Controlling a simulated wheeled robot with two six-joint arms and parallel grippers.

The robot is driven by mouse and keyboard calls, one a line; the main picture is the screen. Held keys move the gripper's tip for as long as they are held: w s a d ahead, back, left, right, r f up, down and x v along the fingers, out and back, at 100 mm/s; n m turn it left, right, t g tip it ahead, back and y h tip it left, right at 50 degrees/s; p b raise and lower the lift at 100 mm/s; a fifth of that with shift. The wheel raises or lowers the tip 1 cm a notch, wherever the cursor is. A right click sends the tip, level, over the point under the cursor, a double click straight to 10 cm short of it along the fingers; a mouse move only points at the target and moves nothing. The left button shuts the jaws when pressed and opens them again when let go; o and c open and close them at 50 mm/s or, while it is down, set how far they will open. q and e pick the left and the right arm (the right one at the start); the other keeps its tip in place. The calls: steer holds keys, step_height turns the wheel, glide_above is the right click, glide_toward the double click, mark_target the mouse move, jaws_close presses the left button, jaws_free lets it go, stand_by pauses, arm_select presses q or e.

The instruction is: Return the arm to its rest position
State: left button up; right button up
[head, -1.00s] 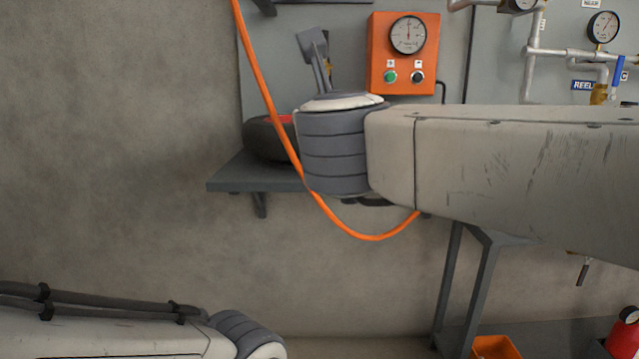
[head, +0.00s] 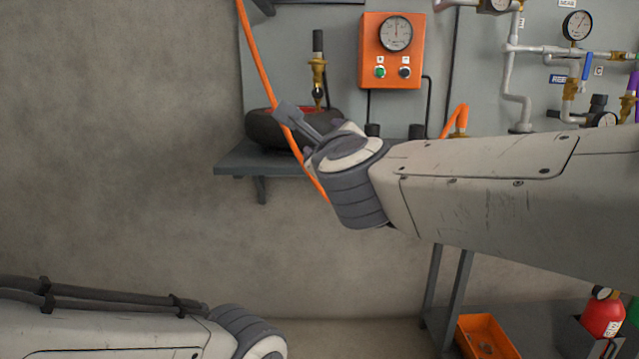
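My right arm comes in from the right across the middle of the head view, its pale link ending in a ribbed grey joint. A slim grey part with a flat end (head: 288,113) sticks out beyond that joint, up and left. It may belong to my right gripper, but its fingers cannot be made out. My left arm lies along the lower left edge, with its grey joint at its right end. My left gripper is not in view.
An orange hose (head: 257,65) hangs down, passing behind my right arm's end. Behind are a grey shelf (head: 238,161) with a dark round object (head: 262,130), a brass fitting (head: 318,75), an orange gauge box (head: 375,52) and pipework (head: 514,75). An orange bin (head: 480,322) and red extinguisher (head: 602,318) stand lower right.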

steer(key=s+d+f+n+g, duration=0.1)
steer(key=d+f+n+g, duration=0.3)
steer(key=f+n, duration=0.65)
steer(key=s+d+f+n+g, duration=0.1)
steer(key=d+f+n+g, duration=0.4)
steer(key=f, duration=1)
steer(key=s+d+f+n+g+h, duration=0.1)
steer(key=s+d+f+n+g, duration=0.3)
steer(key=s+f, duration=0.3)
steer(key=s+d+f+n+g+h, duration=0.1)
steer(key=s+d+f+n, duration=0.4)
steer(key=s+f+n, duration=0.15)
steer(key=s+a+r+n+g+p, duration=0.3)
steer(key=s+a+r+n+p, duration=0.55)
steer(key=s+a+r, duration=0.6)
step_height(320, 180, up, 38)
steer(key=m+p, duration=0.1)
steer(key=p, duration=3.7)
steer(key=shift+w+d+f+y, duration=0.15)
steer(key=shift+w+d+y, duration=0.05)
steer(key=shift+d+y, duration=0.1)
